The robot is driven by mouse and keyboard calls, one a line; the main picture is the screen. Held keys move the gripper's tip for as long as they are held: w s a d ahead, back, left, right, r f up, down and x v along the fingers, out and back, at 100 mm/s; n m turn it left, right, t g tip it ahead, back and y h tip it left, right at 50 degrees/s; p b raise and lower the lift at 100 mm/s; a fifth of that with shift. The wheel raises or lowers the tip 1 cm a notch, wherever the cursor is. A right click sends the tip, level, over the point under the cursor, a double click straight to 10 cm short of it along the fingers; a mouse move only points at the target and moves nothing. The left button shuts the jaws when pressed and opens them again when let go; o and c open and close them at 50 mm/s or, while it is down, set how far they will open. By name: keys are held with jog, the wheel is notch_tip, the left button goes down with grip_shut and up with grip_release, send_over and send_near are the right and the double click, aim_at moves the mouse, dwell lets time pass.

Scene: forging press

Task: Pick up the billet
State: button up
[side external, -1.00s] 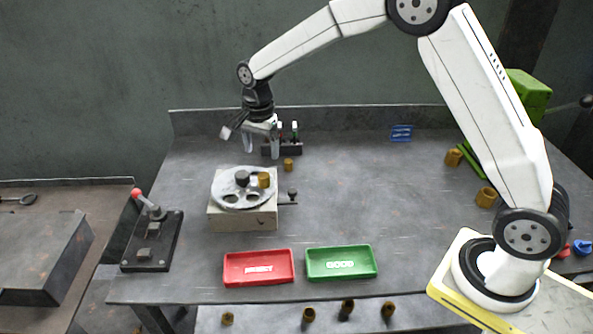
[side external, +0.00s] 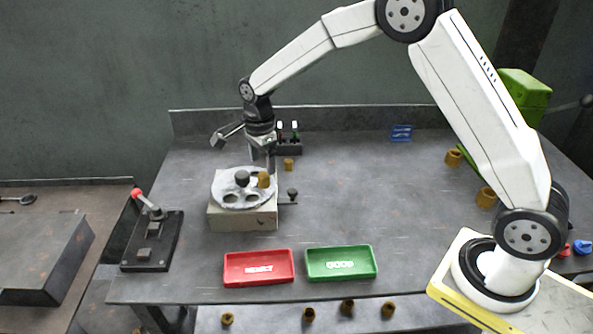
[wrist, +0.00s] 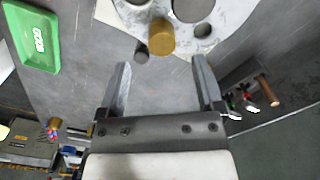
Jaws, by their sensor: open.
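A brass-coloured cylindrical billet (side external: 264,180) stands on the pale round disc (side external: 228,200) with holes, on top of a box-shaped base. In the wrist view the billet (wrist: 161,37) shows at the disc's edge, ahead of the gap between my fingers. My gripper (side external: 262,160) points down just behind and above the disc. In the wrist view my gripper (wrist: 160,63) has its fingers apart with nothing between them. Another small brass-coloured piece (side external: 289,164) stands on the table behind the disc.
A dark rack (side external: 287,148) stands close behind my gripper. A handle knob (side external: 292,192) sticks out right of the base. Red (side external: 259,281) and green (side external: 341,276) trays lie in front. A red-knobbed lever (side external: 137,194) stands left. The middle right of the table is clear.

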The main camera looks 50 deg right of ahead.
aim_at(263, 174)
jog(key=shift+w+d+f, duration=0.1)
jog(key=shift+f, duration=2.75)
grip_shut()
